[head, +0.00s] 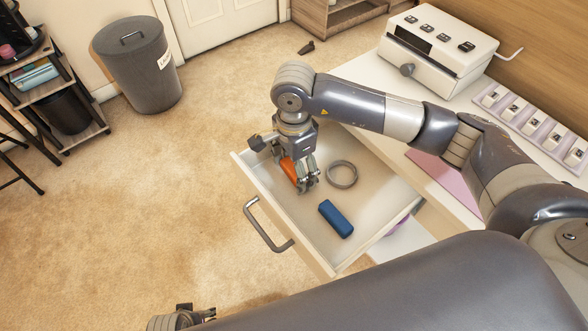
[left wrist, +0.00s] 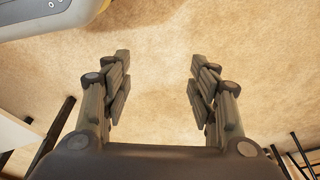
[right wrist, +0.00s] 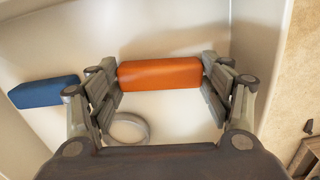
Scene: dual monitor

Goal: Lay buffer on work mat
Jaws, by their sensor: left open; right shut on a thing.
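An open white drawer (head: 240,168) holds an orange block (head: 289,168), a blue block (head: 336,218) and a grey ring (head: 342,174). My right gripper (head: 304,184) reaches down into the drawer. In the right wrist view its fingers (right wrist: 160,80) are shut on the ends of the orange block (right wrist: 160,73); the blue block (right wrist: 45,91) and ring (right wrist: 129,128) lie to the left and below. Which block is the buffer I cannot tell. A pink mat (head: 448,182) lies on the desk, partly hidden by my right arm. My left gripper (left wrist: 158,85) is open and empty above the carpet.
The white desk (head: 358,70) carries a white machine with a crank (head: 440,42) and a lilac tray of several small items (head: 530,118). A grey bin (head: 138,68) and a shelf cart (head: 45,80) stand at the left. The carpet before the drawer is clear.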

